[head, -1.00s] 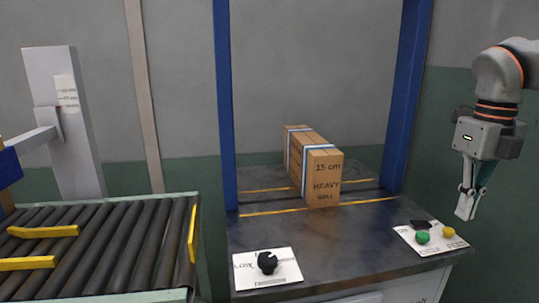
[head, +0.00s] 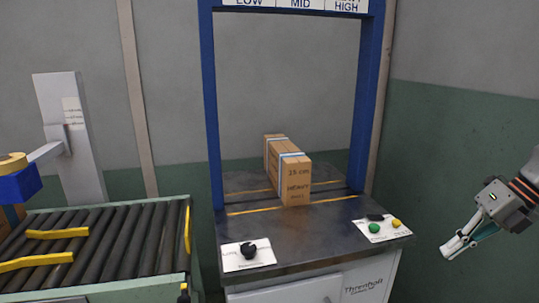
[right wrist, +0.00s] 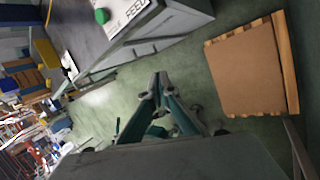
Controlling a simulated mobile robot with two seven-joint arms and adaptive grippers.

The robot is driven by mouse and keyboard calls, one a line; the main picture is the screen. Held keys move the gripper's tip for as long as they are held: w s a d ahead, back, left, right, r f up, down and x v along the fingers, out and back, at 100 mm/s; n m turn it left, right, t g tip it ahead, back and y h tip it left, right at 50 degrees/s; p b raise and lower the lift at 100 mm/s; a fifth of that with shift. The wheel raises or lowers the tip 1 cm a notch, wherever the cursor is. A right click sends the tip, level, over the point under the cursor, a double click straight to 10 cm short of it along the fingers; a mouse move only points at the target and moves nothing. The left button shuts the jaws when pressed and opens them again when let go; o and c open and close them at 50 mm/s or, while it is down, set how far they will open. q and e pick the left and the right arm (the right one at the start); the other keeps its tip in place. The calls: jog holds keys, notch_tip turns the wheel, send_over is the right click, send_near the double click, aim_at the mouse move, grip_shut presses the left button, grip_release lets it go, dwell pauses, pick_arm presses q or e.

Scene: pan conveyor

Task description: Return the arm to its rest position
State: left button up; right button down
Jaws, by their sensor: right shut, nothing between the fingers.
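My right gripper (head: 455,247) is at the right side of the head view, right of the machine table and apart from it. Its fingers are together and hold nothing, pointing down and to the left. In the right wrist view the closed fingers (right wrist: 160,80) stand over the green floor. My left gripper does not show in either view.
A cardboard box marked heavy (head: 290,180) stands on the dark table (head: 310,238) under a blue frame (head: 212,110). A knob panel (head: 232,258) and a button panel (head: 377,237) lie on the table. A roller conveyor (head: 140,240) is left. A wooden-edged board (right wrist: 250,65) lies on the floor.

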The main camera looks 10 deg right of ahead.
jog(key=s+a+f+m+t+p, duration=0.3)
jog(key=s+f+m+t+p, duration=0.3)
jog(key=m, duration=0.3)
jog(key=s+a+f+m+t+p, duration=0.3)
jog(key=s+f+m+t+p, duration=0.2)
jog(key=s+f+m, duration=0.3)
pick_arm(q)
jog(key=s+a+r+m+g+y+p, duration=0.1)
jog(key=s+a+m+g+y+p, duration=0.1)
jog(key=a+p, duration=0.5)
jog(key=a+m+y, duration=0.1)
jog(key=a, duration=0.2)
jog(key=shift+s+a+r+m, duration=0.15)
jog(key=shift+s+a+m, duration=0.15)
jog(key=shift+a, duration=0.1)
pick_arm(e)
jog(key=s+a+f+m+g+h, duration=0.1)
jog(key=s+a+f+m, duration=0.1)
jog(key=s+a+m, duration=0.4)
jog(key=s+a+f+m+g+h, duration=0.2)
jog(key=s+a+m, duration=0.4)
jog(key=a, duration=1)
jog(key=s+f, duration=0.1)
jog(key=s, duration=0.2)
jog(key=shift+s+a+f, duration=0.2)
jog(key=shift+s+a, duration=0.15)
jog(key=shift+a, duration=0.05)
